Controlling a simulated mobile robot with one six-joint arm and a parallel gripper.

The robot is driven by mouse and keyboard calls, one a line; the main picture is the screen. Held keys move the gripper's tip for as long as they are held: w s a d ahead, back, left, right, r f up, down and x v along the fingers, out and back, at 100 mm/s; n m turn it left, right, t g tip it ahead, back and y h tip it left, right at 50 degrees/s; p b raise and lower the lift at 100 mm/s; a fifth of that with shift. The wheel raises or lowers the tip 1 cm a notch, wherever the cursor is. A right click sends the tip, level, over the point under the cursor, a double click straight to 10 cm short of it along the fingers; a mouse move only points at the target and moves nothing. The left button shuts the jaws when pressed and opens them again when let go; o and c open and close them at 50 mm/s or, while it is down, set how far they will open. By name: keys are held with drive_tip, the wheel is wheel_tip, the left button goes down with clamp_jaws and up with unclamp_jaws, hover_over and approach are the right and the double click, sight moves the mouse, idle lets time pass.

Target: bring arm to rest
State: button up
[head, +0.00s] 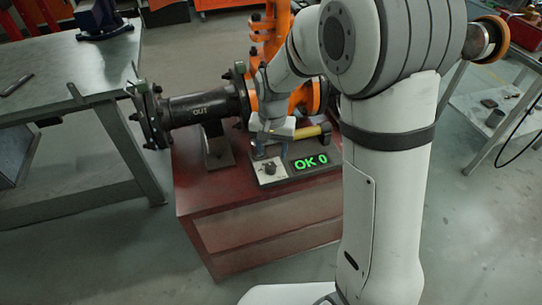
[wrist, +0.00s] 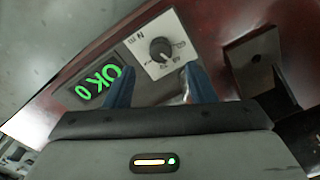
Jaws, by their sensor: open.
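My arm reaches from the right over the red cabinet (head: 260,215) in the head view. My gripper (head: 270,152) is above the control panel there. In the wrist view my gripper (wrist: 163,80) has its two blue fingers apart with nothing held between them. A black knob (wrist: 160,49) on a pale plate shows just beyond the fingertips; I cannot tell the exact gap. The knob also shows in the head view (head: 269,169). The display (head: 310,162) beside it reads "OK 0" in green. A black pipe marked "OUT" (head: 200,108) joins an orange valve body (head: 312,97), partly hidden by my arm.
A metal bench (head: 60,75) stands on the left, with a blue vise-like object (head: 98,18) on it. Another table (head: 525,60) is at the right. In the wrist view a dark bracket (wrist: 255,62) stands right of the knob. Open floor lies around the cabinet.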

drive_tip(key=shift+r, duration=0.8)
drive_tip(key=s+d+r+n+t+p, duration=0.1)
drive_tip(key=s+d+r+p, duration=0.4)
drive_tip(key=s+r, duration=0.4)
drive_tip(key=s+d+r+n+t+p, duration=0.1)
drive_tip(key=s+d+r+p, duration=0.5)
drive_tip(key=s+d+r, duration=0.2)
wheel_tip(320, 180, up, 5)
drive_tip(key=shift+s+f+t, duration=0.1)
drive_tip(key=shift+s+t, duration=0.2)
drive_tip(key=shift+s, duration=0.75)
